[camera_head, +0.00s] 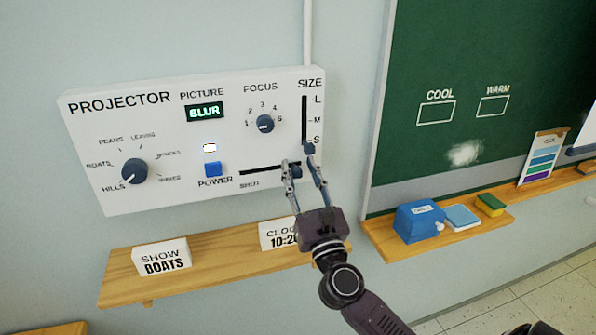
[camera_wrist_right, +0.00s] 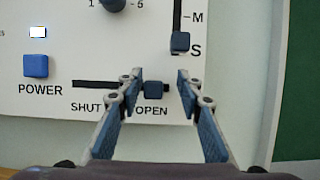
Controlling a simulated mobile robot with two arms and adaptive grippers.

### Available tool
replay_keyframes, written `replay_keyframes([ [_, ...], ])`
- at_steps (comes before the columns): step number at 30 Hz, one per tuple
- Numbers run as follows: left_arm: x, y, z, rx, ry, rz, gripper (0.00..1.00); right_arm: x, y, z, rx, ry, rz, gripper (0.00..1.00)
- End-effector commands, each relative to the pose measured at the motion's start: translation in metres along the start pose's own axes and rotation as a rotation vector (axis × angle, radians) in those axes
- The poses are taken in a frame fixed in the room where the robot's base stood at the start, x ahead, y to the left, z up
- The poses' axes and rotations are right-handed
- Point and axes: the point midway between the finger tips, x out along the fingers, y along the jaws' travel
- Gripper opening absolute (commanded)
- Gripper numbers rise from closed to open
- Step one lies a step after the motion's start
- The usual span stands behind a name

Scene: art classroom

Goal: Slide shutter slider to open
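The shutter slider is a small dark blue knob (camera_wrist_right: 153,90) on a black horizontal slot (camera_wrist_right: 92,84) in the white projector panel (camera_head: 85,135). In the right wrist view the knob stands just above the word OPEN, right of the word SHUT. My right gripper (camera_head: 297,158) is at the panel, with its fingers apart on either side of the knob. In the wrist view the right gripper (camera_wrist_right: 158,77) shows gaps between the knob and both fingers. In the head view the fingers partly hide the knob and the OPEN label. My left gripper is not in view.
The size slider knob (camera_head: 309,148) sits close above my right finger, near S. The blue power button (camera_head: 213,169) is to the left. A chalkboard is at right.

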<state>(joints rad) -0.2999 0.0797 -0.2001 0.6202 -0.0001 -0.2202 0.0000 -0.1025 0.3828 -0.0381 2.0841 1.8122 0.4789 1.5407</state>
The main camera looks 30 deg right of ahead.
Motion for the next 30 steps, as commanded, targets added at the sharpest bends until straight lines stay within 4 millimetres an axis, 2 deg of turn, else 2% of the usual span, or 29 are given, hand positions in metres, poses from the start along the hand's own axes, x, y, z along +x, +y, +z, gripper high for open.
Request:
replay_keyframes([
  [7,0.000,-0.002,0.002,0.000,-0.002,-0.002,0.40,-0.002,0.001,0.000,0.001,0.000,0.002,0.33],
  [11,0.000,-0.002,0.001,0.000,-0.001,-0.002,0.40,-0.013,0.001,-0.001,0.001,0.002,0.003,0.33],
  [24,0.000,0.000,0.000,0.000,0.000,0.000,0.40,-0.094,-0.001,-0.001,-0.002,0.004,0.002,0.33],
  [30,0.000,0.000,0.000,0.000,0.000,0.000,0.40,-0.116,-0.001,-0.001,-0.001,0.002,0.001,0.33],
])
